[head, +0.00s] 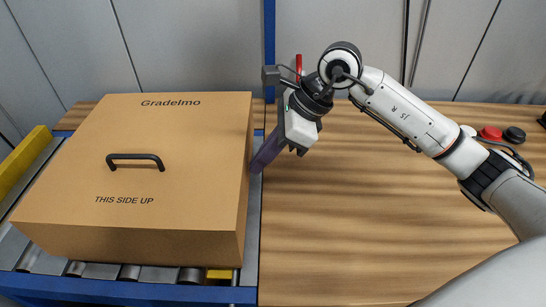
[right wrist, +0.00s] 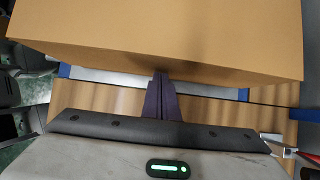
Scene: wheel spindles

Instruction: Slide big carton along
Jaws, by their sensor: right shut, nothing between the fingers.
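The big carton (head: 190,130) is tan, marked "Gradelmo" and "THIS SIDE UP", with a black handle (head: 135,159) on top. It sits upright on a roller conveyor at the left of the head view. My right gripper (head: 257,168) is shut and empty, its dark purple fingers pointing at the carton's right side. In the right wrist view the fingers (right wrist: 161,78) reach the lower edge of the carton (right wrist: 160,35); they look very close to it or touching, I cannot tell which. My left gripper is not in view.
The roller conveyor (head: 110,272) has a blue frame and a yellow rail (head: 22,162) on its left. A wooden table (head: 370,235) lies to its right, mostly bare. Red and black buttons (head: 491,133) stand at the table's far right. A grey panelled wall closes the back.

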